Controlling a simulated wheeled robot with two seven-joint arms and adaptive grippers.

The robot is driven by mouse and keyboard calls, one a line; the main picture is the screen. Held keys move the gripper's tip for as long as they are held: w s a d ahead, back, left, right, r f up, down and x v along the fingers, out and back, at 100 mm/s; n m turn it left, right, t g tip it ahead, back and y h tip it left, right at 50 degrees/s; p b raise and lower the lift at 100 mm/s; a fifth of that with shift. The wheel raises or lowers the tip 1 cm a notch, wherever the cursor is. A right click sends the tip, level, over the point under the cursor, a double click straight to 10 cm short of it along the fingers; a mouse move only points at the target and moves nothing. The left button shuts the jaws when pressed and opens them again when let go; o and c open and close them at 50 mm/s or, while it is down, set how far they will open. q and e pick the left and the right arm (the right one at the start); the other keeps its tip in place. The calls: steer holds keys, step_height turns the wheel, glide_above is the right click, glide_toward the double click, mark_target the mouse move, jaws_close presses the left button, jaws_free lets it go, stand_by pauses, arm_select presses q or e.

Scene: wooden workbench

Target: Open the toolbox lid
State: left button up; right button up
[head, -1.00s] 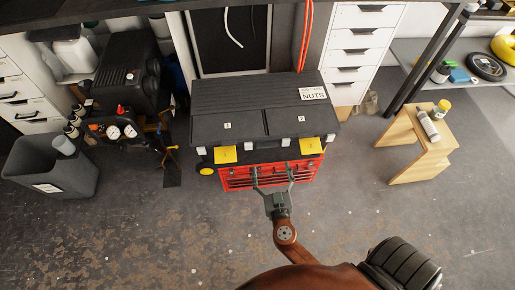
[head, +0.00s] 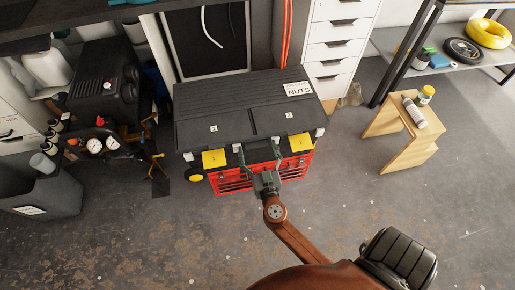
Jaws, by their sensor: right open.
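The toolbox (head: 235,115) has a dark grey lid with a white "NUTS" label, and the lid is shut. It sits on a red drawer unit (head: 232,184). Yellow latches or tags show on its front, a left one (head: 214,158) and a right one (head: 300,142). My right gripper (head: 260,150) is open, its two fingers spread at the front of the toolbox, between the yellow tags and near the lid's front edge. I cannot tell whether the fingertips touch it. My left gripper is not in view.
A wooden stool (head: 408,138) with a spray can and a small jar stands at the right. A black compressor (head: 103,85) and a grey bin (head: 45,195) are at the left. White drawers (head: 338,45) stand behind. The floor in front is clear.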

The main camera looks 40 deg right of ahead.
steer(key=shift+c, duration=0.5)
steer(key=c, duration=1.6)
